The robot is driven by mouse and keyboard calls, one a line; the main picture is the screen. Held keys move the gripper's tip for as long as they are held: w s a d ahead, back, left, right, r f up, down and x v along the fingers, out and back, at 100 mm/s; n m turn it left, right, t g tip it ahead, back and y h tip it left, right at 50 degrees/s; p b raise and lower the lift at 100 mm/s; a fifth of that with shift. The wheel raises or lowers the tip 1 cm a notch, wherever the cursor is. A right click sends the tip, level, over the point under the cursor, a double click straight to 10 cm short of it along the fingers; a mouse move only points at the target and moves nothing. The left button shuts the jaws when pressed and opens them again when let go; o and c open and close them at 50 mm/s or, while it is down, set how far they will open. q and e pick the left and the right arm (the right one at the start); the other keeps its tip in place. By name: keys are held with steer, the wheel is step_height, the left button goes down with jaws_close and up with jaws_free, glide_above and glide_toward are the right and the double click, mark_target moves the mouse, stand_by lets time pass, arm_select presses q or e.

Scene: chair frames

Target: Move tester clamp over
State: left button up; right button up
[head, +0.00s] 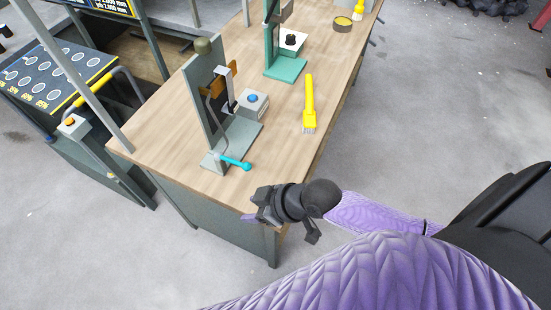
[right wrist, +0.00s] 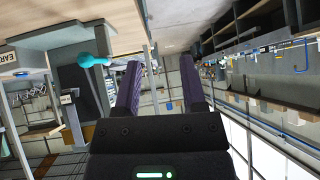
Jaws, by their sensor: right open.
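The grey-green tester (head: 207,110) stands upright on the near end of the wooden bench. Its clamp has a teal-tipped lever (head: 235,162) low at the front, pointing right and toward the bench edge. The teal tip also shows in the right wrist view (right wrist: 93,60), left of the fingers and apart from them. My right gripper (head: 256,207) is at the bench's near corner, below and to the right of the lever. In the right wrist view its two purple-padded fingers (right wrist: 158,82) are spread with nothing between them. My left gripper is not in view.
A grey box with a blue button (head: 253,101) sits beside the tester. A yellow brush (head: 309,103) lies to its right on the wooden bench (head: 165,133). A green tester (head: 286,67) stands farther back. A panel cart (head: 55,75) is at the left. Bare floor lies right of the bench.

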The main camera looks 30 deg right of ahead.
mark_target(250, 166)
steer(key=w+d+t, duration=0.3)
steer(key=w+d, duration=0.3)
steer(key=d, duration=0.2)
steer(key=shift+m, duration=0.3)
steer(key=b+x, duration=0.4)
steer(key=x, duration=0.4)
steer(key=shift+w+a+r+b, duration=0.1)
steer(key=shift+w+a+b, duration=0.1)
steer(key=shift+b, duration=0.1)
steer(key=shift+s+d+r+p, duration=0.1)
steer(key=shift+r+p, duration=0.15)
steer(key=shift+p, duration=0.05)
steer(key=shift+c, duration=1.3)
steer(key=c, duration=0.4)
steer(key=shift+r, duration=0.15)
